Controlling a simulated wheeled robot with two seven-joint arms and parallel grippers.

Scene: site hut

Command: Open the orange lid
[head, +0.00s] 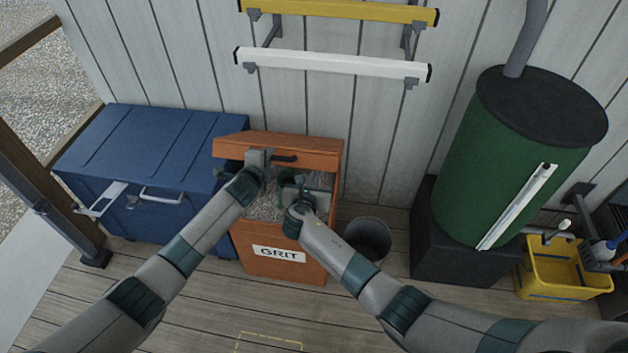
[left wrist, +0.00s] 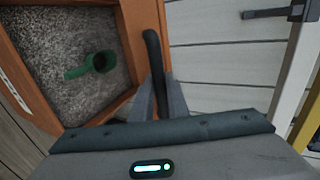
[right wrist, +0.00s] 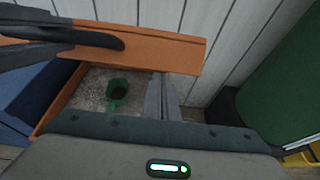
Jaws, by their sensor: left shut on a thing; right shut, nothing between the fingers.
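The orange lid (head: 322,149) of the orange grit bin (head: 283,270) is raised at the back, and the bin's inside shows. My left gripper (head: 268,157) is shut on the lid's black handle (head: 287,159); the handle also stands between its fingers in the left wrist view (left wrist: 153,55). The lid shows from the front side in the right wrist view (right wrist: 165,48). My right gripper (head: 303,186) is shut and empty over the bin's opening, in front of the lid; its fingers show in the right wrist view (right wrist: 164,95).
Grey grit (left wrist: 40,45) and a green scoop (left wrist: 98,64) lie in the bin. A blue chest (head: 140,150) stands left, a dark bucket (head: 367,238) right, then a green tank (head: 510,160) and a yellow mop bucket (head: 560,268). White and yellow rails (head: 330,65) hang above.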

